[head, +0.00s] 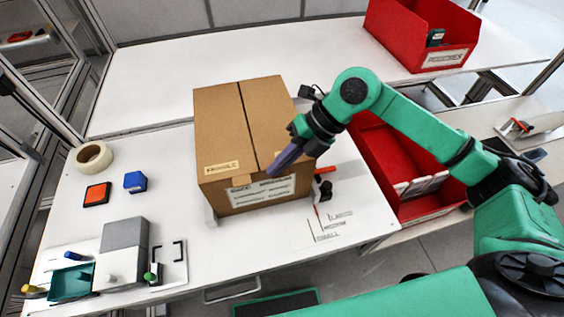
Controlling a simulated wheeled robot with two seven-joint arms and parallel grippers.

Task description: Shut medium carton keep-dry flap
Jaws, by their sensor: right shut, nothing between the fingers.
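The medium carton (218,112) is a brown cardboard box on the white table. Its top flaps lie flat, with a seam running down the middle. A "FRAGILE" label is at the front left of the top, and a printed white label (262,193) is on the front face. My right gripper (272,172) is shut and empty. Its fingertips are at the carton's top front edge by the seam; I cannot tell whether they touch it. My left gripper is not in view.
A red bin (421,212) stands right of the carton, and another red bin (400,40) is at the back right. A tape roll (94,156), a blue block (135,182) and a grey box (123,250) are on the left. The table is clear behind the carton.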

